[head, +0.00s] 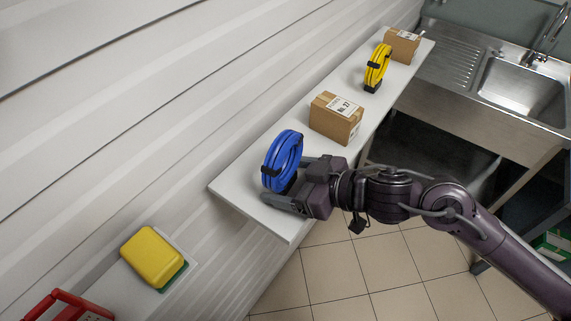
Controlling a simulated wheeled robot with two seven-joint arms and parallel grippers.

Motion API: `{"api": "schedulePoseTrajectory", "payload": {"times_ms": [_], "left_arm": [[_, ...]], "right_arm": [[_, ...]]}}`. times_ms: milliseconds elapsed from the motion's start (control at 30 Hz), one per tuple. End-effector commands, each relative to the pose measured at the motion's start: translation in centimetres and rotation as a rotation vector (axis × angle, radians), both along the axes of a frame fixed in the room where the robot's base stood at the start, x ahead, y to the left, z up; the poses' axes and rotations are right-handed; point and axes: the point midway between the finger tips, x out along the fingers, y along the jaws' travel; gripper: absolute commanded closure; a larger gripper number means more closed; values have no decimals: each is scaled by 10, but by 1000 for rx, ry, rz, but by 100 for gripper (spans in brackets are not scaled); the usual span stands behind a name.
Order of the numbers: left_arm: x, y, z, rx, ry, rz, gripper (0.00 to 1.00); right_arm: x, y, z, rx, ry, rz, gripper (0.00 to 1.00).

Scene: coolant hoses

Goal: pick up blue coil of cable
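The blue coil of cable (283,158) stands upright on a small black base near the front end of the white shelf (236,190). My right gripper (283,181) comes in from the right at the coil's lower part. Its fingers are spread, one showing beside the coil's right side and one in front of the black base. I cannot tell whether either finger touches the coil. The gripper partly hides the base. My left gripper is not in view.
A labelled cardboard box (335,118) stands just behind the coil. Farther along the shelf are a yellow coil (377,66) and another box (402,45). A steel sink (522,92) is at the back right. A yellow sponge-like block (151,256) lies on a lower ledge at left.

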Motion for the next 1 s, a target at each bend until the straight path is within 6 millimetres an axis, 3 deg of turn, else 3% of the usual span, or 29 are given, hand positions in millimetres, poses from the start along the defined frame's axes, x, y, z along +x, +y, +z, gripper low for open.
{"api": "schedulePoseTrajectory", "payload": {"times_ms": [33, 367, 600, 767, 867, 1000], "left_arm": [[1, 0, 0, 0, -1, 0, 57], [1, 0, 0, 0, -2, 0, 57], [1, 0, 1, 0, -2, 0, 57], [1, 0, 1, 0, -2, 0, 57], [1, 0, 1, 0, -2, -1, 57], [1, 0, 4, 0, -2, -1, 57]], "right_arm": [[0, 0, 1, 2, -2, 0, 47], [0, 0, 3, 5, -4, -1, 88], [0, 0, 4, 4, -5, 0, 89], [1, 1, 16, 5, -7, 1, 89], [1, 0, 32, 4, -11, 1, 89], [1, 1, 70, 5, -17, 2, 89]]}}
